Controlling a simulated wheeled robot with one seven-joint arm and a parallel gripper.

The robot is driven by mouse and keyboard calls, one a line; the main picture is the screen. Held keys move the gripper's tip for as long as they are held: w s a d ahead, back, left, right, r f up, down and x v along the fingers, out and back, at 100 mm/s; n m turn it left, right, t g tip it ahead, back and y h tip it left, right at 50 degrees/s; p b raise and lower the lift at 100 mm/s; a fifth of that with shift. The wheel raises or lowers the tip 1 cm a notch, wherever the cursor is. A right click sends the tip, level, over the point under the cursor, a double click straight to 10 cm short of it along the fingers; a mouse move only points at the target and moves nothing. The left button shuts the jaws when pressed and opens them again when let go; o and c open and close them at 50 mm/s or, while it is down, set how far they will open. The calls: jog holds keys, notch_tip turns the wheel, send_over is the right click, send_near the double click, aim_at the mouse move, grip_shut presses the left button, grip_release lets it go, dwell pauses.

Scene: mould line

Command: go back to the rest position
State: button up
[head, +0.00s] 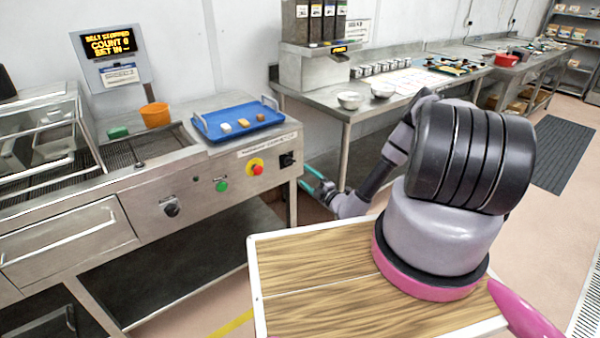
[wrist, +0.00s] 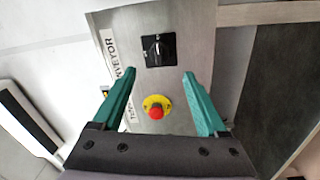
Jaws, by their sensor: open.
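My gripper (head: 318,184) is held out in front of the conveyor's end panel, low and to the right of its controls. In the wrist view my gripper (wrist: 158,85) has its two green fingers wide apart with nothing between them. Beyond the fingers are the red stop button (wrist: 155,112) on its yellow plate and the black rotary switch (wrist: 158,50). In the head view the red stop button (head: 256,169) and the black switch (head: 287,159) sit on the panel's right end. My gripper looks apart from the panel.
A blue tray (head: 213,138) with several small pieces stands on the conveyor end, beside an orange cup (head: 155,115) and a green block (head: 118,132). The sign (head: 107,43) reads belt stopped, count 0. A steel bench (head: 330,108) with bowls stands behind.

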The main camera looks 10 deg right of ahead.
jog(key=shift+s+d, duration=0.25)
jog(key=shift+s, duration=0.3)
jog(key=s+a+r+n+g+y, duration=0.25)
jog(key=r+n+g, duration=0.25)
jog(key=r+n, duration=0.5)
jog(key=s+a+r+n+g+y, duration=0.2)
jog(key=a+r+n+g, duration=0.3)
jog(key=r+n, duration=0.6)
jog(key=s+a+r+n+g+y, duration=0.25)
jog(key=r+n+g, duration=0.4)
jog(key=r, duration=0.65)
jog(key=s+d+r+n+t+h, duration=0.2)
jog(key=s+d+r+n+h, duration=0.1)
jog(key=s+r+n, duration=0.3)
jog(key=s+d+r+n+t+h, duration=0.2)
jog(key=s+d+r+n+h, duration=0.2)
jog(key=s+r+n, duration=0.3)
jog(key=s+d+r+n+t+h, duration=0.2)
jog(key=s+d+r+n+h, duration=0.2)
jog(key=s+r+n, duration=0.3)
jog(key=s+r+h, duration=0.1)
jog(key=s+r, duration=0.2)
jog(key=s, duration=0.1)
jog(key=shift+s+t+h, duration=0.25)
jog(key=shift+t+h, duration=0.05)
jog(key=shift+t, duration=0.05)
